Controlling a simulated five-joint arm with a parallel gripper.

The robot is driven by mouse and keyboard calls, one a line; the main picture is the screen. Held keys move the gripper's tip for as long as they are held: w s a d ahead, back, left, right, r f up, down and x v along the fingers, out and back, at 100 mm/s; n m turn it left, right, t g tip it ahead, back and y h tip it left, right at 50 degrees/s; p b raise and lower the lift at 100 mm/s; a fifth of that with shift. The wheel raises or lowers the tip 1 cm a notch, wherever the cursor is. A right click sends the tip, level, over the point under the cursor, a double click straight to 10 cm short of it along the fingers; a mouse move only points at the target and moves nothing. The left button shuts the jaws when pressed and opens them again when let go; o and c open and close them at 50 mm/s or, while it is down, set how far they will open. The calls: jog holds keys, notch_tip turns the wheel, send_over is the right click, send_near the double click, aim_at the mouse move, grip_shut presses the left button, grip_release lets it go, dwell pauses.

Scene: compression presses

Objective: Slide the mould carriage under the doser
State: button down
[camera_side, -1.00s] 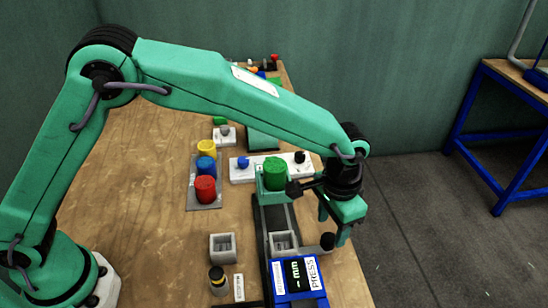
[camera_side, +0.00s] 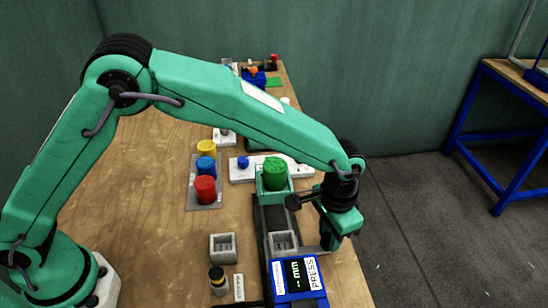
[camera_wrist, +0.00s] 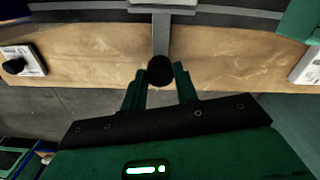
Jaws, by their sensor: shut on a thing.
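The mould carriage (camera_side: 283,242) is a grey open-topped block on a dark rail, between the doser and the blue press (camera_side: 298,280). The doser (camera_side: 275,178) is a green housing with a green cylinder on top, farther back along the rail. A grey handle bar runs right from the carriage; in the wrist view the bar (camera_wrist: 161,35) ends in a black knob (camera_wrist: 160,70). My gripper (camera_side: 331,243) is at the bar's end, right of the carriage, and hides the knob in the side view. In the wrist view its fingers (camera_wrist: 159,84) are shut on the knob.
A second grey mould block (camera_side: 222,247) and a dark bottle (camera_side: 217,281) stand left of the rail. Yellow, blue and red pots (camera_side: 205,190) stand on a grey tray. A white panel (camera_side: 240,177) with knobs lies by the doser. The table's right edge is close to my gripper.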

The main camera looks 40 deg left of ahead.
jog(key=w+a, duration=0.5)
jog(key=w, duration=0.1)
jog(key=shift+a, duration=0.4)
jog(key=c, duration=1.1)
grip_release()
jog(key=shift+o, duration=0.2)
notch_tip(320, 180, up, 8)
